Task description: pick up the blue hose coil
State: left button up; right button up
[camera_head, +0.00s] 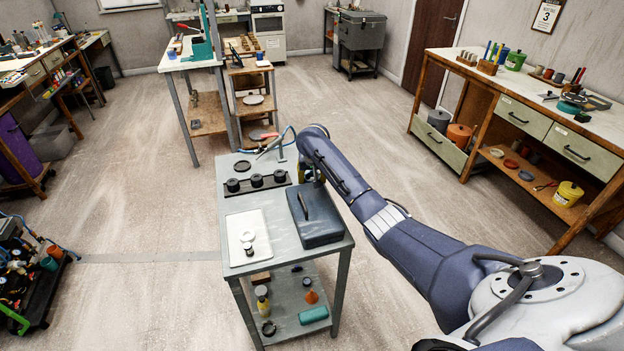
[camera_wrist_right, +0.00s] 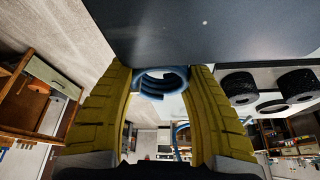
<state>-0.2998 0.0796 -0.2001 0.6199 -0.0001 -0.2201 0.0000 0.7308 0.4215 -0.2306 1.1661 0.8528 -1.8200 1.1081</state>
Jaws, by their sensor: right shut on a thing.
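The blue hose coil (camera_wrist_right: 162,82) sits between the two yellow fingers of my right gripper (camera_wrist_right: 162,88) in the right wrist view. The fingers are shut on it, one on each side. In the head view my right arm reaches to the back right corner of the small grey cart, and my right gripper (camera_head: 311,172) is mostly hidden behind the arm. A thin piece of blue hose (camera_head: 284,138) shows just left of the arm's end there. The coil itself is hidden in that view. My left gripper is in neither view.
The cart top (camera_head: 268,220) holds a dark blue case (camera_head: 322,230) close in front of my right gripper, a black rail with black rings (camera_head: 257,181), and a white board (camera_head: 235,228). A workbench (camera_head: 470,62) stands at right. The floor between is clear.

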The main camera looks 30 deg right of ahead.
notch_tip(320, 180, up, 19)
jog(key=shift+f, duration=0.1)
send_over(245, 219)
jog(key=s, duration=0.1)
jog(key=shift+g, duration=0.3)
jog(key=f, duration=1.3)
jog(key=shift+s+a+f, duration=0.15)
jog(key=shift+a+f, duration=0.05)
jog(key=shift+f, duration=2.7)
jog(key=shift+f, duration=0.15)
